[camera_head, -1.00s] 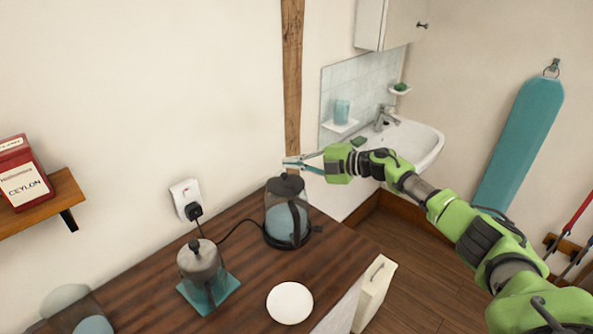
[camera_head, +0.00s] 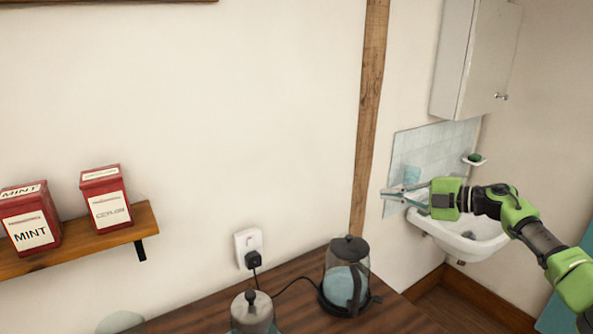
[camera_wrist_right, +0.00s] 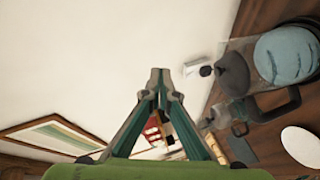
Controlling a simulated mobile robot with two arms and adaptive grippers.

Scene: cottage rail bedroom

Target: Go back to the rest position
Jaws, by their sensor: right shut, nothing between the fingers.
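My right gripper (camera_head: 392,193) is shut and empty. Its green arm comes in from the right in the head view, and the fingertips are above and to the right of the kettle (camera_head: 346,283), apart from it. In the right wrist view the two fingers (camera_wrist_right: 158,75) meet at their tips with nothing held, and the glass kettle (camera_wrist_right: 285,55) is off to the right. My left gripper is not in view.
A wall shelf (camera_head: 90,240) holds red MINT (camera_head: 30,220) and CEYLON (camera_head: 105,196) tins. A sink (camera_head: 470,240) and cabinet (camera_head: 478,55) are behind my right arm. A socket (camera_head: 248,243) is on the wall.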

